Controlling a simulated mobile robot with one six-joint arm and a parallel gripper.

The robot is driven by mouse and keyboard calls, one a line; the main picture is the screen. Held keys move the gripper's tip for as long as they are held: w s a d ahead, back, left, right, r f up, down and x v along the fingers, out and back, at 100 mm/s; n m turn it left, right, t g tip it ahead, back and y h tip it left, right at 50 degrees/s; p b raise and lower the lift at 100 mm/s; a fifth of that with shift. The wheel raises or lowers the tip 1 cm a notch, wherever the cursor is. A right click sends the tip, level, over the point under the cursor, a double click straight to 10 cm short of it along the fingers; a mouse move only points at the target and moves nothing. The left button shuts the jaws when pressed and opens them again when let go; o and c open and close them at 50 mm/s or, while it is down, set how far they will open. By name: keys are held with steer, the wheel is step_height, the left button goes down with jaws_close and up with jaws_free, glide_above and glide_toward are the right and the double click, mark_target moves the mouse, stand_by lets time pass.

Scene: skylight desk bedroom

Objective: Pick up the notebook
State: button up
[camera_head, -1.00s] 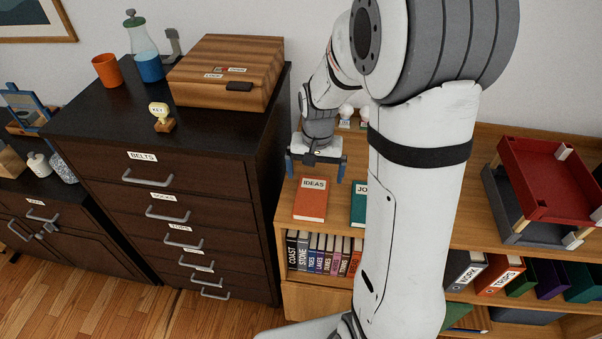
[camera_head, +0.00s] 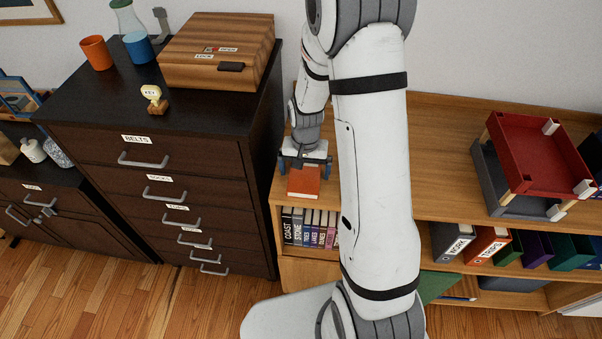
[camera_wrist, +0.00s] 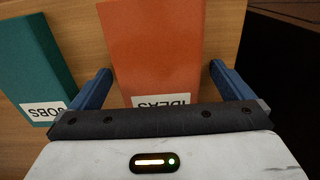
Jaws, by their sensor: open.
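An orange notebook (camera_head: 304,182) labelled IDEAS lies flat on the wooden shelf top beside the dark dresser. It also fills the middle of the wrist view (camera_wrist: 152,45), its label upside down and partly hidden by my gripper. My gripper (camera_head: 304,169) is open above the notebook's far end. In the wrist view its two blue fingers (camera_wrist: 160,82) stand on either side of the notebook, with a gap on each side. A teal notebook (camera_wrist: 38,65) labelled JOBS lies to the left in the wrist view. In the head view my arm hides it.
The dark dresser (camera_head: 190,180) rises close to the left of the shelf (camera_head: 430,200). On it are a wooden box (camera_head: 215,50), an orange cup (camera_head: 96,53) and a KEY stamp (camera_head: 154,97). Red and grey trays (camera_head: 541,153) stand at the right. Several books fill the lower shelf.

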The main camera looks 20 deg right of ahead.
steer(key=shift+c, duration=0.4)
steer(key=c, duration=1)
steer(key=shift+r, duration=0.1)
steer(key=shift+c, duration=0.2)
